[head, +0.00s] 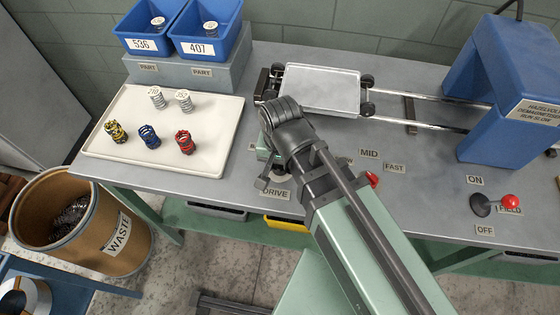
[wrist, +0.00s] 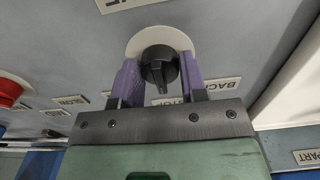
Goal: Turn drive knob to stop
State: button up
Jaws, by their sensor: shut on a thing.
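The drive knob (wrist: 160,68) is black and round with a raised grip bar, set on a pale round plate (wrist: 178,36) in the wrist view. Its bar points down the picture, toward a label mostly hidden behind my gripper that seems to read STOP (wrist: 172,101). My gripper (wrist: 160,76) has its two purple fingers on either side of the knob, shut on it. In the head view my arm hides the knob; the DRIVE label (head: 276,193) shows beside my wrist.
A red handle (head: 373,179) stands right of my arm. A white tray (head: 225,158) with several springs lies left. A wheeled carriage (head: 320,88) sits on rails behind; a red-tipped lever (head: 510,201) is far right.

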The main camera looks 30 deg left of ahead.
jog(key=o, duration=0.9)
notch_tip(320, 180, up, 11)
jog(key=p, duration=1)
jog(key=shift+f+p, duration=0.1)
jog(key=shift+p, duration=0.3)
